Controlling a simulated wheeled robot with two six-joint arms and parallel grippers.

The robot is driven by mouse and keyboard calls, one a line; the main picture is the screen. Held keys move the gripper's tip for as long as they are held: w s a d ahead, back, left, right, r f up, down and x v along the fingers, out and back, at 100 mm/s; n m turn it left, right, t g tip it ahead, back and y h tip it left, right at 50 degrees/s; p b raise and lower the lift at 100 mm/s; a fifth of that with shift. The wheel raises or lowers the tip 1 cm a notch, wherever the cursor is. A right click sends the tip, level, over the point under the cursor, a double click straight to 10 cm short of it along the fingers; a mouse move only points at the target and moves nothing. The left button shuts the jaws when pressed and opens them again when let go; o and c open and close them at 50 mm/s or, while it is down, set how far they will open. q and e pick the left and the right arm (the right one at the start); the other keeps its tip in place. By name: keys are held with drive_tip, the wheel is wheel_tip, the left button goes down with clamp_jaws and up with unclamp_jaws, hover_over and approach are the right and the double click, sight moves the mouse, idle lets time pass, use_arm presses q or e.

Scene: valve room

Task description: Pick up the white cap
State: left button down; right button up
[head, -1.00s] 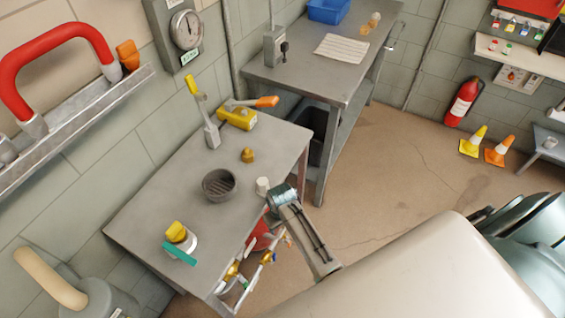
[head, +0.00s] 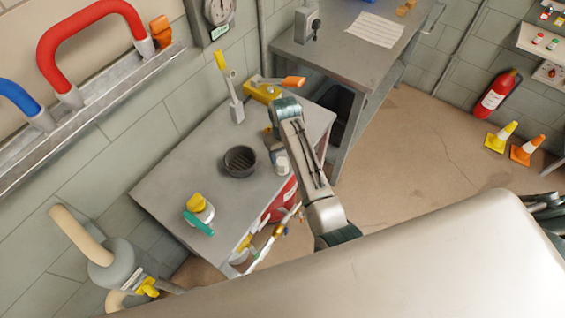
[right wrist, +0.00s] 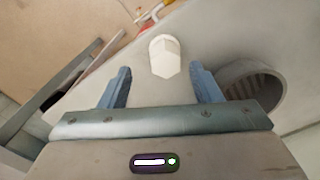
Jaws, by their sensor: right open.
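The white cap (head: 281,162) stands on the grey metal table (head: 185,175), near its right edge, just right of a dark round bowl (head: 240,161). In the right wrist view the white faceted cap (right wrist: 164,57) lies ahead, between the lines of the two blue fingers. My right gripper (right wrist: 160,69) is open and empty; the cap looks at or just beyond its fingertips, and I see no contact. In the head view my right arm reaches over the table's right side, and its fingers are hidden. My left gripper is not in view.
The bowl (right wrist: 252,90) is close to the right finger in the wrist view. A yellow tool (head: 262,92) and an upright lever (head: 236,105) are at the back. A red object (head: 282,200) shows below the table edge.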

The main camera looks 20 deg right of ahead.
sight(283, 162)
drive_tip(key=shift+s+a+f, duration=0.1)
drive_tip(key=shift+f, duration=0.4)
drive_tip(key=f+p, duration=0.2)
drive_tip(key=f, duration=0.2)
drive_tip(key=shift+a+f+p, duration=0.15)
drive_tip(key=shift+a+p, duration=0.05)
drive_tip(key=shift+p, duration=0.1)
drive_tip(key=shift+f, duration=0.35)
drive_tip(key=shift+c, duration=0.2)
drive_tip(key=c, duration=1)
